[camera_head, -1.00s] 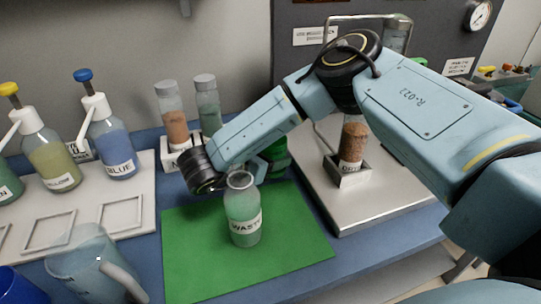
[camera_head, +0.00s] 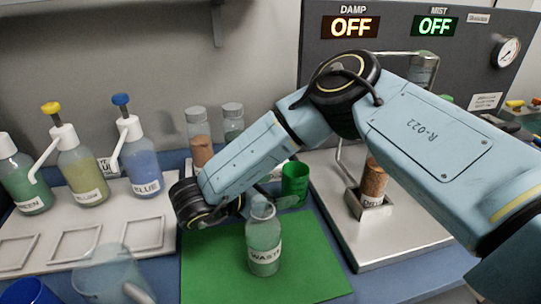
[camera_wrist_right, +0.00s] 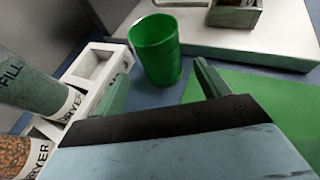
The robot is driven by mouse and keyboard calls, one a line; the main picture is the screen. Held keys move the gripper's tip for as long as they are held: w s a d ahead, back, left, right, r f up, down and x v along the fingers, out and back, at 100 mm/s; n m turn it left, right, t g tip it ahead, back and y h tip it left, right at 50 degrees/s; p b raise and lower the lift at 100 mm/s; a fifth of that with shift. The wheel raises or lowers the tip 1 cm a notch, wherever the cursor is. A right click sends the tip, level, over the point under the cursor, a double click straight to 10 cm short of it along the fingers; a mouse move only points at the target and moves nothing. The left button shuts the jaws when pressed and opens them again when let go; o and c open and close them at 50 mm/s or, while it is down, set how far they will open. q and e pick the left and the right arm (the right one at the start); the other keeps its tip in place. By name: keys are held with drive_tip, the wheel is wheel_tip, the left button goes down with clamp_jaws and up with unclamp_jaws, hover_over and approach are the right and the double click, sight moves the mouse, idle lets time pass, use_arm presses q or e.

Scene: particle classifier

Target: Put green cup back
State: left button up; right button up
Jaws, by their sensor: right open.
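The green cup (camera_head: 295,180) stands upright behind the green mat (camera_head: 310,262), beside the metal platform. In the right wrist view the cup (camera_wrist_right: 156,50) stands ahead of my right gripper (camera_wrist_right: 163,80), whose two fingers are spread with nothing between them. In the head view my right gripper (camera_head: 272,200) is low behind the WASTE bottle and partly hidden, a little short of the cup. I cannot tell whether a finger touches the cup. My left gripper is not in view.
The WASTE bottle (camera_head: 264,240) stands on the mat close to my right gripper. Labelled tubes (camera_wrist_right: 35,85) stand at a white holder (camera_wrist_right: 95,72) left of the cup.

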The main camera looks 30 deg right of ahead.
use_arm(q)
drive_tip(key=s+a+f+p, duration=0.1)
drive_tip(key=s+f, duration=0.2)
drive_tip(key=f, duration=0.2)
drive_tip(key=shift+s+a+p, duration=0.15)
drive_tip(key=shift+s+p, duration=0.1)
drive_tip(key=shift+p, duration=0.15)
use_arm(e)
wheel_tip(320, 180, up, 8)
drive_tip(key=a, duration=0.1)
drive_tip(key=shift+s+r, duration=0.15)
drive_tip(key=shift+r, duration=0.1)
